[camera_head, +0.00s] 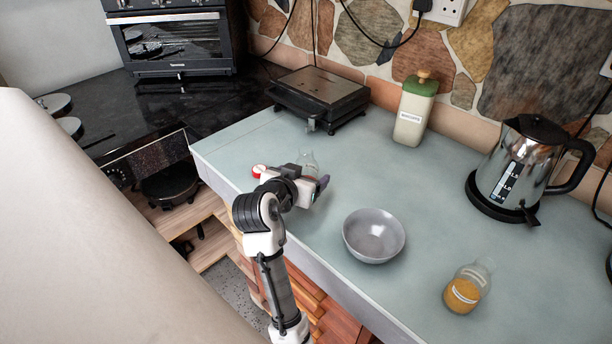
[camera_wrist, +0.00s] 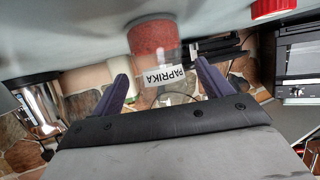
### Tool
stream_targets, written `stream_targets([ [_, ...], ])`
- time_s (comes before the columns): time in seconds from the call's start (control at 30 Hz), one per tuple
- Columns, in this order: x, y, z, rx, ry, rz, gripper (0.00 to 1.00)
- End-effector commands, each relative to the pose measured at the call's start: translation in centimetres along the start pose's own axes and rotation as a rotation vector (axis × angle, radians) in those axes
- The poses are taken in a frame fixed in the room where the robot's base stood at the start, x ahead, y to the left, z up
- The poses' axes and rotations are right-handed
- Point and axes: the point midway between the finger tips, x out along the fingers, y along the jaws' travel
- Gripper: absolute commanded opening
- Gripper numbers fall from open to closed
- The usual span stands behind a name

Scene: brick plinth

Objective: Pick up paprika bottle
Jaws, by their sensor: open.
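The paprika bottle (camera_wrist: 155,38) is a clear bottle with red powder and a white PAPRIKA label. In the wrist view, which is upside down, it stands on the counter just ahead of my fingertips, roughly in line with the gap between them. In the head view, a clear bottle top (camera_head: 308,160) shows behind my gripper (camera_head: 318,187), its lower part hidden; it appears to be the paprika bottle. My gripper (camera_wrist: 162,75) is open, with its two purple fingers apart and nothing between them. I cannot tell the exact distance to the bottle.
A red-capped item (camera_head: 258,170) sits left of my gripper, also in the wrist view (camera_wrist: 272,8). A grey bowl (camera_head: 374,236), yellow spice bottle (camera_head: 468,287), kettle (camera_head: 512,170), green-topped bottle (camera_head: 414,110) and black appliance (camera_head: 318,96) stand on the counter (camera_head: 355,180).

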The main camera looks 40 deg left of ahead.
Motion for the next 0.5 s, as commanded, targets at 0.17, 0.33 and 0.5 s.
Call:
stream_targets([
  [0.17, 2.6, -0.1, -0.1, -0.001, -0.001, 0.003, 0.78],
  [0.33, 3.6, -0.2, 0.1, -0.001, 0.000, 0.000, 0.78],
  [0.5, 3.6, -0.2, 0.1, -0.001, 0.001, 0.000, 0.78],
])
